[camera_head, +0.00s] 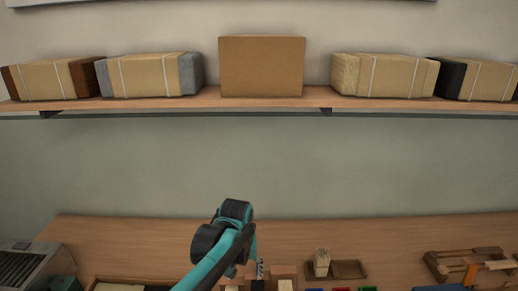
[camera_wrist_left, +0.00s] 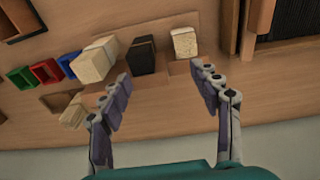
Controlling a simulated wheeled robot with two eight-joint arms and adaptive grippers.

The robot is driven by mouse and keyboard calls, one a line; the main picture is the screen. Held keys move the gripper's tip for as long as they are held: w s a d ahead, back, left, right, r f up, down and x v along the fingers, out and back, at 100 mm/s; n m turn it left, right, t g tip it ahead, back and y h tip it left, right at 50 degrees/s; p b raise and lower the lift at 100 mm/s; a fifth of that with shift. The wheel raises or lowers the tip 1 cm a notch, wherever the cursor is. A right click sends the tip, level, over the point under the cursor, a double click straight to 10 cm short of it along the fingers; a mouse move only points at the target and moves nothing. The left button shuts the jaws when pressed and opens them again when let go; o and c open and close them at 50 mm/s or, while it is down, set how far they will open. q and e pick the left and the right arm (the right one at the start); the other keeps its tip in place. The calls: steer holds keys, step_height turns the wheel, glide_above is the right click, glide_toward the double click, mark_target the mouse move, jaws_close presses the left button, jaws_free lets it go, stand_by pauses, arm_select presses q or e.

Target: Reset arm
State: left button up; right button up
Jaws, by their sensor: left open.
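My left arm (camera_head: 222,252) reaches in from the bottom of the head view over the workbench (camera_head: 130,235). In the left wrist view my left gripper (camera_wrist_left: 160,80) is open, its two fingers spread with nothing between them. Beyond the fingertips stand a cream block (camera_wrist_left: 95,60), a black block (camera_wrist_left: 141,56) and a speckled pale block (camera_wrist_left: 184,42) in wooden holders. The gripper appears apart from them. My right gripper is in neither view.
Small green (camera_wrist_left: 20,76), red (camera_wrist_left: 45,70) and blue (camera_wrist_left: 69,64) bins sit beside the blocks. A wooden tray (camera_head: 350,268) and wooden frame (camera_head: 470,262) lie to the right. A grey machine (camera_head: 35,265) stands left. A wall shelf (camera_head: 270,103) holds several bundles and a box (camera_head: 262,66).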

arm_select(q)
steer(key=s+a+r+t, duration=0.1)
steer(key=s+a+t, duration=0.5)
steer(key=s+a, duration=0.7)
steer(key=s, duration=0.3)
steer(key=shift+a+r, duration=0.15)
steer(key=shift+s, duration=0.1)
stand_by(0.4)
